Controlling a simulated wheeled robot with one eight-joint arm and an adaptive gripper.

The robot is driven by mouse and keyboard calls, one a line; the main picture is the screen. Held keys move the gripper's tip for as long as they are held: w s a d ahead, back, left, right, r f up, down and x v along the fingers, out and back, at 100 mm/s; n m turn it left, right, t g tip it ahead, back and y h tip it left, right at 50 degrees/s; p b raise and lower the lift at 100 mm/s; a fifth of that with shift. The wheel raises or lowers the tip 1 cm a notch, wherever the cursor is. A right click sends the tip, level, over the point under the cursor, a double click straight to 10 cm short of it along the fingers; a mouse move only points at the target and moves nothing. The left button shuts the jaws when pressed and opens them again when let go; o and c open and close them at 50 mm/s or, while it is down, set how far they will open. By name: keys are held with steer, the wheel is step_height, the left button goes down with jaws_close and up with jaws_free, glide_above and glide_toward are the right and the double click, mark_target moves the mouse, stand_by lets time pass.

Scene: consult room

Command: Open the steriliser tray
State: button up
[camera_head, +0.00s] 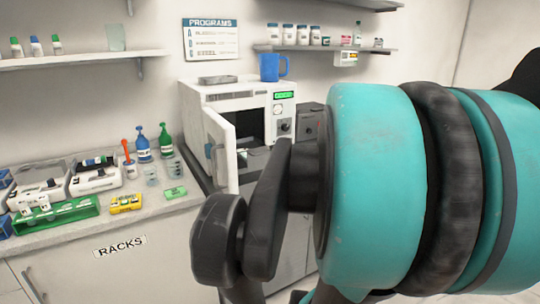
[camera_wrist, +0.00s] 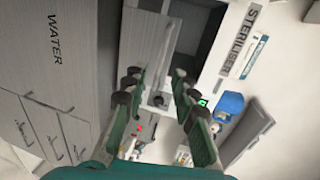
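The white steriliser (camera_head: 262,104) stands on the counter with its door (camera_head: 220,150) swung open to the left. A pale tray-like part (camera_head: 252,160) shows low in its dark opening, partly hidden by my arm. In the wrist view, the lettered steriliser front (camera_wrist: 232,45) is at upper right beside the dark opening (camera_wrist: 200,38). A grey panel (camera_wrist: 146,42) lies beyond my fingers; I cannot tell whether it is the tray or the door. My gripper (camera_wrist: 156,74) is open, its fingers apart with nothing held between them.
A blue mug (camera_head: 273,67) and a grey dish (camera_head: 218,79) sit on the steriliser. Shelves (camera_head: 85,60) hang above. A cabinet marked WATER (camera_wrist: 50,60) fills the wrist view's left.

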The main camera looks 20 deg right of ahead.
steer(key=v, duration=0.7)
steer(key=shift+s, duration=0.25)
steer(key=s+a+f+n+g, duration=0.3)
steer(key=a+f+n, duration=0.1)
steer(key=f, duration=0.4)
steer(key=s+a+f+n+g, duration=0.2)
steer(key=a+f+n+g, duration=0.25)
steer(key=f, duration=0.45)
steer(key=s+d+f+n+g+h, duration=0.2)
steer(key=s+f+n+g+h, duration=0.1)
steer(key=s+f+n, duration=0.3)
steer(key=shift+s+d+f+h, duration=0.4)
steer(key=shift+s+f, duration=0.6)
steer(key=shift+f, duration=1.15)
steer(key=shift+a+n, duration=0.15)
steer(key=shift+n, duration=0.1)
